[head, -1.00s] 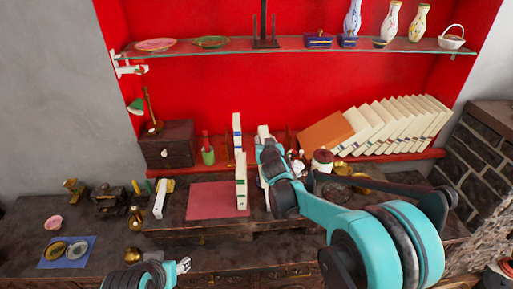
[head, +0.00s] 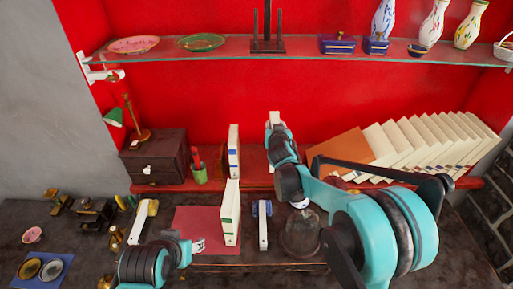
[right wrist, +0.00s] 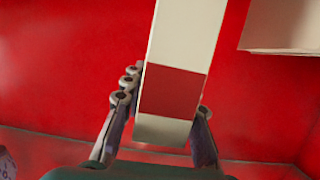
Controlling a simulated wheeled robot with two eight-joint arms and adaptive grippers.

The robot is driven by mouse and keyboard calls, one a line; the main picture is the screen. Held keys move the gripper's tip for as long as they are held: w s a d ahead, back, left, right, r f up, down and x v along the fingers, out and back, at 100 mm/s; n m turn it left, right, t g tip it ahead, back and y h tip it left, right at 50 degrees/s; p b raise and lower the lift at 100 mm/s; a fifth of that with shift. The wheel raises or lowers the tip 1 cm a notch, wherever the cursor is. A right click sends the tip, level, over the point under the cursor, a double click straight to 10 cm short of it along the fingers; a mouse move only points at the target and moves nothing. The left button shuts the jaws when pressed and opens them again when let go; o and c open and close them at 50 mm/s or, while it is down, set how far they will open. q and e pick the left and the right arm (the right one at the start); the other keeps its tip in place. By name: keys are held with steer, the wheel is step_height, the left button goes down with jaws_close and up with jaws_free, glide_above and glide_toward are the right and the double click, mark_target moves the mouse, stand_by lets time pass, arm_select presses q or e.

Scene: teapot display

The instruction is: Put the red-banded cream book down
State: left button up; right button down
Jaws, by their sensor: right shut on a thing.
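The red-banded cream book (right wrist: 177,85) stands between the fingers of my right gripper (right wrist: 158,120) in the right wrist view, its red band near the fingertips. My right gripper is shut on it. In the head view only the pale top of the book (head: 274,117) shows beyond my right arm, in front of the red back wall; the arm hides the rest. I cannot tell whether its lower end touches the shelf. My left gripper (head: 197,246) is low in the head view, near the red mat; its fingers are too small to judge.
A green-labelled white book (head: 230,213) stands at the red mat's (head: 192,218) right edge. A blue-labelled book (head: 233,150) stands behind it. A row of leaning cream books (head: 430,140) and an orange one (head: 340,150) fill the lower shelf's right. A glass shelf (head: 220,49) runs above.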

steer(key=w+a+f+b, duration=0.3)
steer(key=w+a+f, duration=0.1)
steer(key=a+f, duration=0.3)
step_height(320, 180, down, 2)
steer(key=shift+w+a+f, duration=0.15)
steer(key=shift+w+a, duration=0.05)
steer(key=shift+a, duration=0.15)
steer(key=c, duration=1.2)
jaws_free()
steer(key=shift+f, duration=0.1)
